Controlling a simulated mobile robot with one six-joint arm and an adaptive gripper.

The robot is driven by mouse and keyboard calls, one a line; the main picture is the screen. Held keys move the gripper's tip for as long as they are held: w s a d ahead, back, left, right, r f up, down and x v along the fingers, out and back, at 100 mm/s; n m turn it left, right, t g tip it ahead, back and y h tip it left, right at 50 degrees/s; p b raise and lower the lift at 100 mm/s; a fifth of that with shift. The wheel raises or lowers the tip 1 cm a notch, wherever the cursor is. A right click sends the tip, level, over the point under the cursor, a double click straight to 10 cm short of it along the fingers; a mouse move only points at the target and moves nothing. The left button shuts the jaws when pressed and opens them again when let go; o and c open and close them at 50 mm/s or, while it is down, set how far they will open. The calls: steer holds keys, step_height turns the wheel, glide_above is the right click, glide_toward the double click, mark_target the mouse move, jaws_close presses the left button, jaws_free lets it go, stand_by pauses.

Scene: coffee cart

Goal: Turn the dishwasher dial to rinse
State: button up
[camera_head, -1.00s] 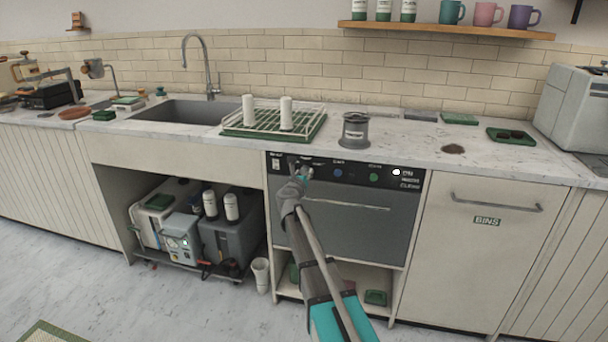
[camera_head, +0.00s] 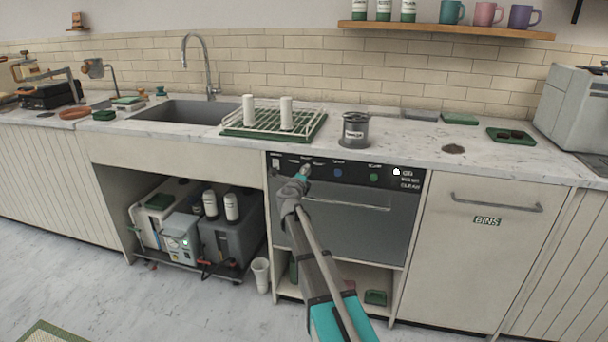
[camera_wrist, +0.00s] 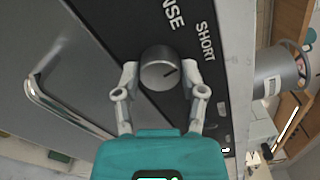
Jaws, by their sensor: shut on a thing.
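The dishwasher (camera_head: 340,215) has a dark control panel along its top. In the wrist view, the round grey dial (camera_wrist: 158,64) sits between the two fingertips of my gripper (camera_wrist: 162,80), which is shut on it. The dial's dark pointer line slants right and slightly up, roughly toward the word SHORT (camera_wrist: 205,42). A cut-off word ending in NSE (camera_wrist: 173,14) shows above the dial. In the head view, my gripper (camera_head: 303,173) is at the left part of the panel and hides the dial.
The dishwasher's bar handle (camera_wrist: 58,108) runs across its door below the panel. A grey canister (camera_head: 354,132) and a white dish rack (camera_head: 262,118) stand on the counter above. The bins cabinet (camera_head: 480,260) is to the right. Open floor lies in front.

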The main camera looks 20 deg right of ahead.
steer(key=n, duration=0.9)
steer(key=shift+w+n, duration=0.1)
steer(key=shift+n, duration=0.3)
steer(key=o, duration=1.1)
steer(key=shift+o, duration=0.2)
steer(key=v, duration=1.2)
